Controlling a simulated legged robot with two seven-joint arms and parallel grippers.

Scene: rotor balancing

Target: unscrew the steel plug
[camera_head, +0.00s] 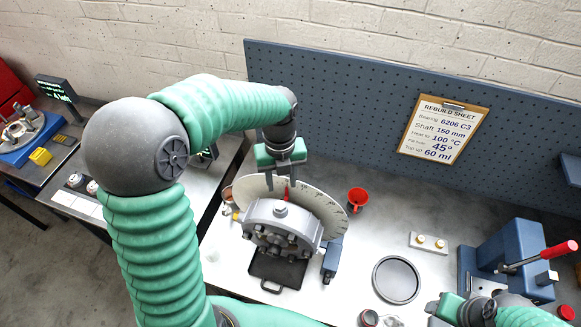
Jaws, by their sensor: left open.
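The steel plug (281,210) appears to be the small silver fitting on top of the grey round housing (262,222), in the middle of the bench. My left gripper (282,187) points straight down just above the plug, its two fingers apart and nothing between them. A gap seems to lie between the fingertips and the plug. My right gripper (436,308) is low at the right, far from the housing; its fingers are too small and foreshortened to read.
A pale graduated disc (318,207) stands behind the housing and a black tray (276,273) lies in front. A red funnel (357,197), a round dish (396,280) and a blue press (513,255) stand to the right. A pegboard (340,115) closes the back.

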